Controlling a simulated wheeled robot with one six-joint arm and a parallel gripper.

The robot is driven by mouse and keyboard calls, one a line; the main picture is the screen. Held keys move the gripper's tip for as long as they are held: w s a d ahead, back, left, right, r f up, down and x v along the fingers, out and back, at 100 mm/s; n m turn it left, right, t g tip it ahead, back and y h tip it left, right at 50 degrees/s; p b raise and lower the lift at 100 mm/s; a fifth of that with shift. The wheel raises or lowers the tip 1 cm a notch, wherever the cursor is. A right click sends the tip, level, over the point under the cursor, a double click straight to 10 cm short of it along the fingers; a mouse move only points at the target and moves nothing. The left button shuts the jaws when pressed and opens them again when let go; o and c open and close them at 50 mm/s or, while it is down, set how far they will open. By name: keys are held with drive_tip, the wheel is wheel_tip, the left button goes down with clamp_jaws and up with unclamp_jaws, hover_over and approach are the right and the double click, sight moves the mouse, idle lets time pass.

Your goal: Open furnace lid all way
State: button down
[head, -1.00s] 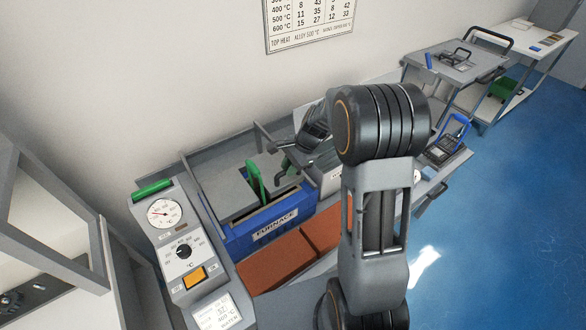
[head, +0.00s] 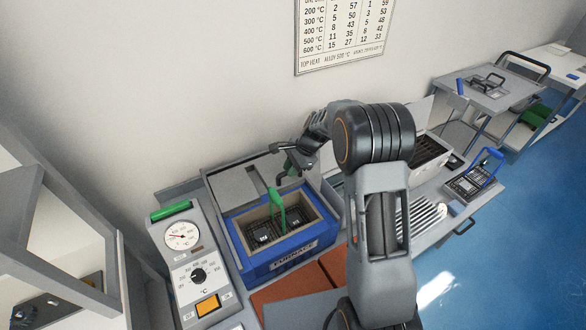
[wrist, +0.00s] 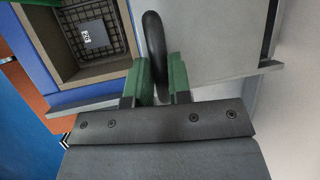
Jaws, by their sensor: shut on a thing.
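The furnace (head: 290,262) is a blue box with a pale inner rim, and its chamber shows open in the head view. Its grey lid (head: 236,185) lies flat behind the opening, toward the wall; it also shows in the wrist view (wrist: 215,45). My gripper (head: 288,168) is over the lid's right part. In the wrist view its green fingers (wrist: 162,78) are shut on the lid's black handle (wrist: 154,40). A dark wire basket (head: 262,236) with a tall green handle (head: 277,208) sits in the chamber. My arm hides the area right of the furnace.
A control panel (head: 190,262) with a dial, knob and orange button stands left of the furnace. Red-brown slabs (head: 295,290) lie in front. A chart (head: 345,38) hangs on the wall.

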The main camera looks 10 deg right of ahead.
drive_tip(key=c, duration=1.1)
unclamp_jaws()
drive_tip(key=shift+o, duration=0.2)
drive_tip(key=shift+r, duration=0.15)
drive_tip(key=v, duration=1.3)
drive_tip(key=shift+r, duration=0.25)
drive_tip(key=shift+d, duration=0.1)
drive_tip(key=s+r+n+t+h, duration=0.1)
drive_tip(key=s+n+t+h, duration=0.2)
drive_tip(key=s+n, duration=1.1)
drive_tip(key=shift+s+a+h, duration=0.45)
drive_tip(key=shift+s+h, duration=0.55)
drive_tip(key=shift+s, duration=3.9)
